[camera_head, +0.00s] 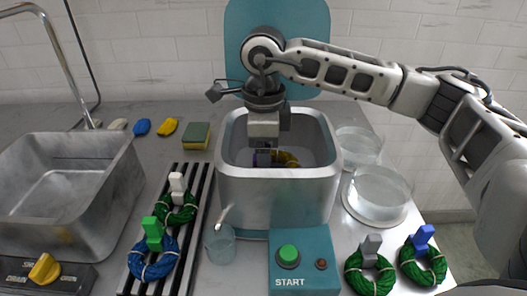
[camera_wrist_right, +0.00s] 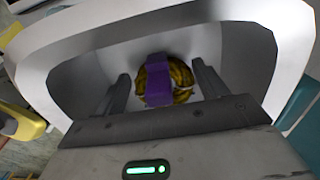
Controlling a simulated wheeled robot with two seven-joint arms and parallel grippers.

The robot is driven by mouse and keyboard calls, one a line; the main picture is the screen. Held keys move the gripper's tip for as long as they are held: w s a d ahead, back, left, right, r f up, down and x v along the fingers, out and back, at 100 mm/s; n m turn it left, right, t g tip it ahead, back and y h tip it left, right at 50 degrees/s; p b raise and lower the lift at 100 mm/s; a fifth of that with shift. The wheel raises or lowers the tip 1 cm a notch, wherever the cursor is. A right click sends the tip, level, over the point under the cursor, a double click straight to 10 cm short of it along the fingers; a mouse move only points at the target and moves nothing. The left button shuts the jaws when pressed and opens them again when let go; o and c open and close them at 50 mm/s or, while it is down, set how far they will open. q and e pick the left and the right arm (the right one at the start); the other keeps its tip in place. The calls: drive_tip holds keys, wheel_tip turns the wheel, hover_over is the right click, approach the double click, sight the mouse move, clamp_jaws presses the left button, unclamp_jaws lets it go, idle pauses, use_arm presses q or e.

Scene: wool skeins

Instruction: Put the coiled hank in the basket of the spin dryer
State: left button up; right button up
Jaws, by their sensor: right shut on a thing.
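The spin dryer (camera_head: 275,200) is a grey metal tub with its teal lid raised behind it. A coiled yellow hank (camera_head: 288,159) with a purple block on it is inside the tub. In the right wrist view the hank (camera_wrist_right: 182,80) and its purple block (camera_wrist_right: 159,80) lie between my fingers, below the pale rim. My right gripper (camera_head: 263,153) reaches straight down into the tub and is shut on the hank; it also shows in the wrist view (camera_wrist_right: 163,82). Whether the hank touches the basket floor is hidden. My left gripper is out of view.
A teal START panel (camera_head: 303,268) stands in front of the dryer. A black rack (camera_head: 192,228) with blue and green hanks is at left, beside a sink (camera_head: 65,190). Glass dishes (camera_head: 380,190) and two green hanks (camera_head: 370,277) are at right. A glass cup (camera_head: 220,245) stands front left.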

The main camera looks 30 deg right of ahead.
drive_tip(key=shift+f, duration=0.15)
drive_tip(key=o, duration=1)
drive_tip(key=shift+c, duration=0.2)
wheel_tip(320, 180, up, 12)
drive_tip(key=shift+r+p, duration=0.25)
drive_tip(key=shift+p, duration=0.05)
drive_tip(key=shift+f, duration=0.1)
